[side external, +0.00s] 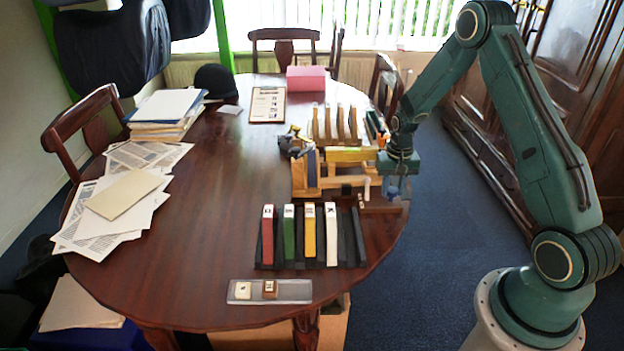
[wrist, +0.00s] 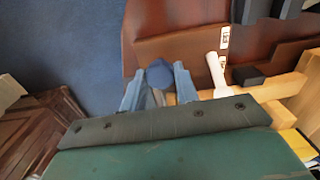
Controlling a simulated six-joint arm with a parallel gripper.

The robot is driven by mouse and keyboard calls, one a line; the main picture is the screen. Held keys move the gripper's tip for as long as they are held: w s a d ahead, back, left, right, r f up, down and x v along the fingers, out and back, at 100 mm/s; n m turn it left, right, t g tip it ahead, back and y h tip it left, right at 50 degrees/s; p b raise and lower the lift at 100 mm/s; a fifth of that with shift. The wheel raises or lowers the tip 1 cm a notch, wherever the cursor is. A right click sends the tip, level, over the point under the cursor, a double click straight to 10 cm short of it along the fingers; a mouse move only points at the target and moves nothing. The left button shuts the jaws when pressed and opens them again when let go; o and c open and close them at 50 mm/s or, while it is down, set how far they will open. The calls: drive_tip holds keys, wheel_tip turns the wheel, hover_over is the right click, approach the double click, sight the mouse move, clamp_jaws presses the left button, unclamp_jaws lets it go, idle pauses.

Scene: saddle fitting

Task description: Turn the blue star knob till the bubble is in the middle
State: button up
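The blue star knob (wrist: 160,73) shows in the wrist view at the edge of the wooden fixture. My gripper (wrist: 159,80) has its two light blue fingers apart, one on each side of the knob. A small gap seems to show at the left finger; contact at the right finger is unclear. In the side view my gripper (side external: 393,188) points down at the right end of the wooden fixture (side external: 328,182), at the table's right edge. The knob is too small to make out there. I cannot make out the bubble in either view.
A white peg (wrist: 215,75) stands close to the right finger in the wrist view. A rack of coloured blocks (side external: 311,240) stands in front of the fixture. A grey tray (side external: 290,291) lies at the table's front. Blue floor is clear beyond the table's right edge.

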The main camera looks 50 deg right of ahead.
drive_tip(key=c, duration=0.3)
drive_tip(key=shift+m, duration=2.4)
drive_tip(key=o, duration=0.9)
drive_tip(key=shift+o, duration=0.2)
drive_tip(key=shift+r, duration=0.15)
